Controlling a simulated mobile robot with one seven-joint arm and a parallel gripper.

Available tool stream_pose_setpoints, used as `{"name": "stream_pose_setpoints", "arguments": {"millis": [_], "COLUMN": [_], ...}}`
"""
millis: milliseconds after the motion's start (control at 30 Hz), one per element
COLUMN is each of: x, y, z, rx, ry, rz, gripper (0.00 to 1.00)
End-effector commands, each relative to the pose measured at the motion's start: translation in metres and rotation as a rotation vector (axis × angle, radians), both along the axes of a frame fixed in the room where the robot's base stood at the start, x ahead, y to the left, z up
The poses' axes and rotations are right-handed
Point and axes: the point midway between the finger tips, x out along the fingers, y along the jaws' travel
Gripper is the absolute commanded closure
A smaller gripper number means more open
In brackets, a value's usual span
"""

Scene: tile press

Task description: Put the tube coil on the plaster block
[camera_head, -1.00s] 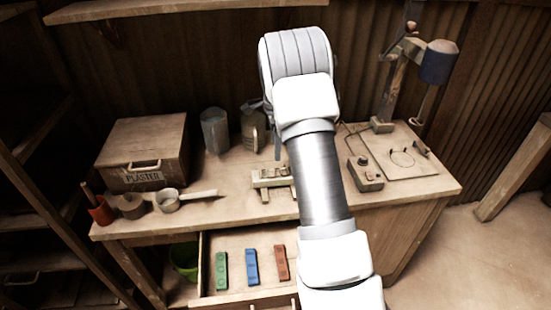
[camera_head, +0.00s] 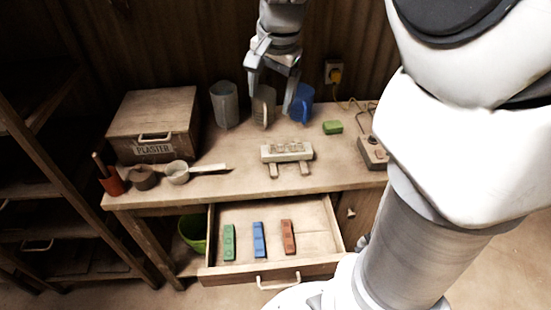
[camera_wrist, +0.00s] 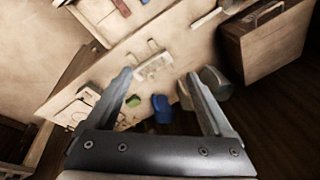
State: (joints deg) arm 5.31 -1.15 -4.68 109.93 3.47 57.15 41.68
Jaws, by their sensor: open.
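My gripper (camera_head: 270,104) is open and empty above the back of the workbench, in front of the containers there. The wrist view also shows its two spread fingers (camera_wrist: 158,75) with nothing between them. I cannot make out a tube coil in the current views; my arm hides the right end of the bench. A wooden box (camera_head: 165,112) lettered PLASTER stands at the back left of the bench. It also shows in the wrist view (camera_wrist: 265,45). A pale block-like piece on legs (camera_head: 287,152) stands mid-bench. I cannot tell whether it is the plaster block.
A grey cylinder (camera_head: 223,103), a blue mug (camera_head: 302,102) and a green block (camera_head: 332,127) stand along the back. A grey control box (camera_head: 373,152) is at right. A ladle (camera_head: 178,173) lies at left. The front drawer (camera_head: 272,210) is open, holding three coloured strips.

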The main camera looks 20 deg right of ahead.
Motion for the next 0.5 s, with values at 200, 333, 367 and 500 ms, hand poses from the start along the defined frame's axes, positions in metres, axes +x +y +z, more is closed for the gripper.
{"name": "stream_pose_setpoints", "arguments": {"millis": [200, 333, 367, 500], "x": [-0.071, -0.111, -0.120, -0.154], "y": [0.031, 0.045, 0.047, 0.055], "z": [0.020, 0.020, 0.018, 0.010], "rx": [-0.097, -0.171, -0.189, -0.268], "ry": [-0.094, -0.143, -0.154, -0.194], "rz": [0.319, 0.504, 0.545, 0.706], "gripper": [0.14, 0.14, 0.14, 0.14]}}
